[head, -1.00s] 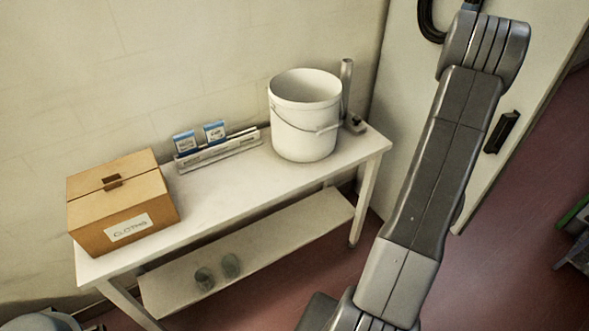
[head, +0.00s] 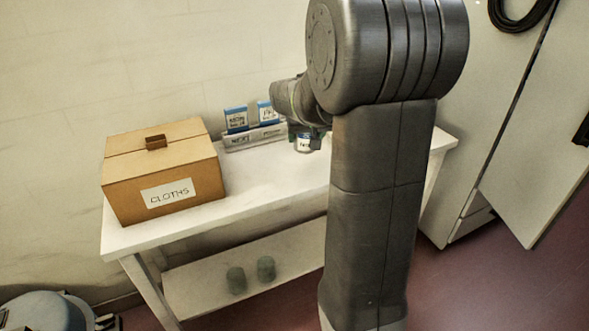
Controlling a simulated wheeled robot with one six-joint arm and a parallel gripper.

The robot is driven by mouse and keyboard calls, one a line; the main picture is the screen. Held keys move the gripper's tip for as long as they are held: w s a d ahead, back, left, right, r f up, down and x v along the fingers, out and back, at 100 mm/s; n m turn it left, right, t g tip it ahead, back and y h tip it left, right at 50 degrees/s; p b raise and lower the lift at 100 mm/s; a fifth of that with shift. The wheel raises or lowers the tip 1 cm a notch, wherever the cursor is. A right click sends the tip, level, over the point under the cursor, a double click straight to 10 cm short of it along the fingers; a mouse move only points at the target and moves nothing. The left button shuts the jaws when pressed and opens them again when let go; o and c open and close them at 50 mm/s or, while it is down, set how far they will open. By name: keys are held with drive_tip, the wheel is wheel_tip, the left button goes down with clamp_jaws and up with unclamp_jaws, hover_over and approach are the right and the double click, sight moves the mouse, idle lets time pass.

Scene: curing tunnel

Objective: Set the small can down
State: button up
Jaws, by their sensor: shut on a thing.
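The small can (head: 304,144) shows below my gripper (head: 303,133) in the head view, white with dark lettering on its label. My gripper is shut on it, and its fingers are small and partly lost in shadow. The can is over the white table (head: 260,198), near the label rack; I cannot tell whether its base touches the tabletop. My own arm hides the right part of the table.
A cardboard box marked CLOTHS (head: 165,190) stands on the table's left end. A rack (head: 252,138) with blue-topped cards (head: 236,120) stands along the wall. Two greenish cylinders (head: 236,280) stand on the lower shelf (head: 205,290). The tabletop between box and arm is clear.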

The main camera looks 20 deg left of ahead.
drive_tip(key=s+a+r+b, duration=0.1)
drive_tip(key=s+a+b, duration=0.1)
drive_tip(key=s+a, duration=0.1)
drive_tip(key=shift+n, duration=0.3)
wheel_tip(320, 180, down, 9)
drive_tip(key=shift+a+f+b, duration=0.1)
drive_tip(key=shift+b, duration=0.7)
drive_tip(key=shift+f, duration=0.15)
drive_tip(key=o, duration=1.2)
